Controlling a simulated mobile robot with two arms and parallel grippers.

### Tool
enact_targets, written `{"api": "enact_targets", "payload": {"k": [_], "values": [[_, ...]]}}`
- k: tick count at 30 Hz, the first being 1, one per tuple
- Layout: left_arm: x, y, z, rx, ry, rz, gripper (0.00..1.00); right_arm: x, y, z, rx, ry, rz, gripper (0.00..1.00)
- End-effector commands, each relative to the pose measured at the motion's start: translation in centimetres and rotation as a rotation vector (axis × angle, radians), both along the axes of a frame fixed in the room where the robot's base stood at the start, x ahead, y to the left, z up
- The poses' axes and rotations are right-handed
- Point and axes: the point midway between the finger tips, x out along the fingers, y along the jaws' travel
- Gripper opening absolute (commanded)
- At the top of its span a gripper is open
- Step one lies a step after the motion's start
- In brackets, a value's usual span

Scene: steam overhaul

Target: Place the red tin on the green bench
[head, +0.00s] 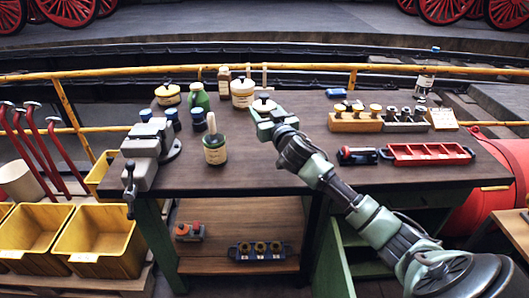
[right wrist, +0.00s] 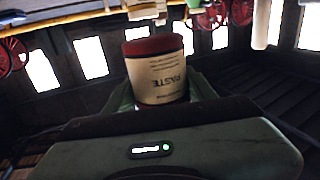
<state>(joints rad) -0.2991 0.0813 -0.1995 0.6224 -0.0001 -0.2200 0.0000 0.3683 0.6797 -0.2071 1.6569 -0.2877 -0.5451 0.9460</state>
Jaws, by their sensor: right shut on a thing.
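My right gripper (head: 266,112) reaches over the dark top of the green-legged bench (head: 270,163). The right wrist view shows the tin (right wrist: 157,75) close up between the fingers, with a red band and the word PASTE upside down. In the head view the gripper hides most of it. I cannot tell whether its base touches the bench top. My left gripper is not in view.
A vise (head: 148,150), a labelled jar (head: 215,149), a green bottle (head: 199,97) and a cream tin (head: 242,93) stand left of the gripper. A wooden block (head: 355,123) and a red tray (head: 428,154) are to the right. The bench's front middle is clear.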

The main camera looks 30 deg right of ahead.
Motion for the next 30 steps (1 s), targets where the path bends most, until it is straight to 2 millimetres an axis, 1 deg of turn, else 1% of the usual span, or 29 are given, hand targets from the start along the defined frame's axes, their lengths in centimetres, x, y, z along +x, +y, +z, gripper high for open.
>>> {"api": "enact_targets", "payload": {"k": [1,3,9,13,18,24,27,30], "values": [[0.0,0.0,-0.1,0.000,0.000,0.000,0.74,0.0,0.0,-1.3,0.002,-0.001,0.000,0.00],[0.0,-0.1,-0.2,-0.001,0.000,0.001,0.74,0.0,0.0,-3.0,0.001,-0.002,0.000,0.00],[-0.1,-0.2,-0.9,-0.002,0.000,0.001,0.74,0.0,0.1,-7.7,0.002,-0.005,0.000,0.00],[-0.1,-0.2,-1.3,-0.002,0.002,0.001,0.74,0.0,0.1,-9.3,0.002,-0.007,0.001,0.00],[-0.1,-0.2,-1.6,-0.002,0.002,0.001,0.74,0.0,0.0,-10.5,-0.001,-0.007,0.001,0.00],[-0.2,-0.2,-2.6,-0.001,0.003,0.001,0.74,0.0,0.1,-13.6,0.002,-0.006,0.000,0.00],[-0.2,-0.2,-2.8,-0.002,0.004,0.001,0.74,0.0,0.0,-14.2,0.000,-0.007,0.001,0.00],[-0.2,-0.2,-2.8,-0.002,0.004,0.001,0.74,0.0,0.0,-14.2,-0.001,-0.007,0.001,0.00]]}}
